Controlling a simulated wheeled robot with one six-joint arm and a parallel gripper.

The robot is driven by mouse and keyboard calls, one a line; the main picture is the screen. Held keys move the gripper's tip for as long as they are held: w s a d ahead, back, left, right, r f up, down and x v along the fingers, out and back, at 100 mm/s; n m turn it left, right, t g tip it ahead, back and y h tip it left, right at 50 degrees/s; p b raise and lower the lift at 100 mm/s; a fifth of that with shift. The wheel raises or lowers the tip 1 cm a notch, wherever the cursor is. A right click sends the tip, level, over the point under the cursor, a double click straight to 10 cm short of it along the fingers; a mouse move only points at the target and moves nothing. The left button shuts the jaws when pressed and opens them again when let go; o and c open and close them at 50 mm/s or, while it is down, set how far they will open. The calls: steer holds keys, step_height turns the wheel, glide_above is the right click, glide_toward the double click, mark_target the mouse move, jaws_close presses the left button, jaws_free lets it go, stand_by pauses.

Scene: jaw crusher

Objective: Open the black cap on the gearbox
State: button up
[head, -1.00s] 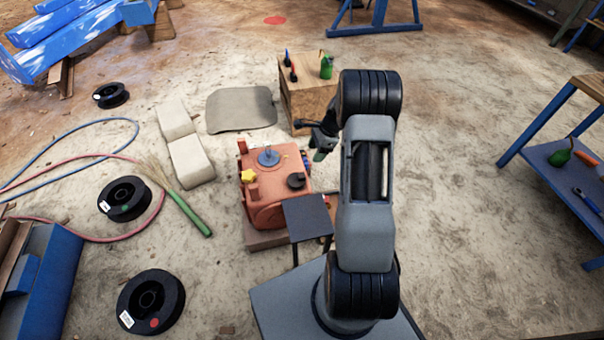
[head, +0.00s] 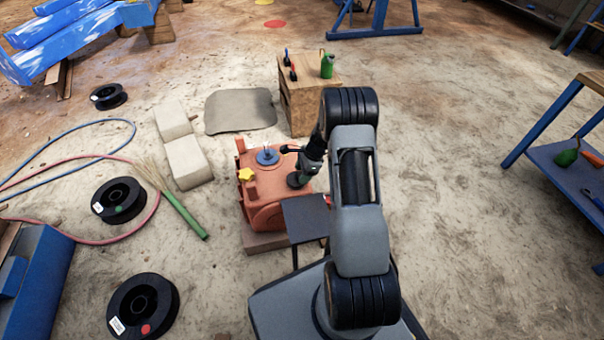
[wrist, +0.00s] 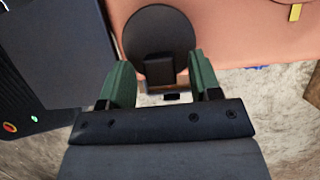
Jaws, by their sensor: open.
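The gearbox (head: 264,208) is an orange-red housing on a low base, left of my arm in the head view. In the wrist view the black cap (wrist: 158,35) is a round disc with a small square knob (wrist: 160,69) at its lower edge, against the orange housing (wrist: 231,40). My gripper (wrist: 158,84) is open; its two green fingers stand left and right of the knob, with gaps at both sides. In the head view my gripper (head: 297,181) is over the right part of the gearbox and hides the black cap.
A small dark table (head: 306,219) stands close in front, right of the gearbox. A wooden crate (head: 300,108) with bottles and tools stands behind.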

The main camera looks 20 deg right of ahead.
steer(key=shift+c, duration=0.3)
jaws_close()
stand_by(0.3)
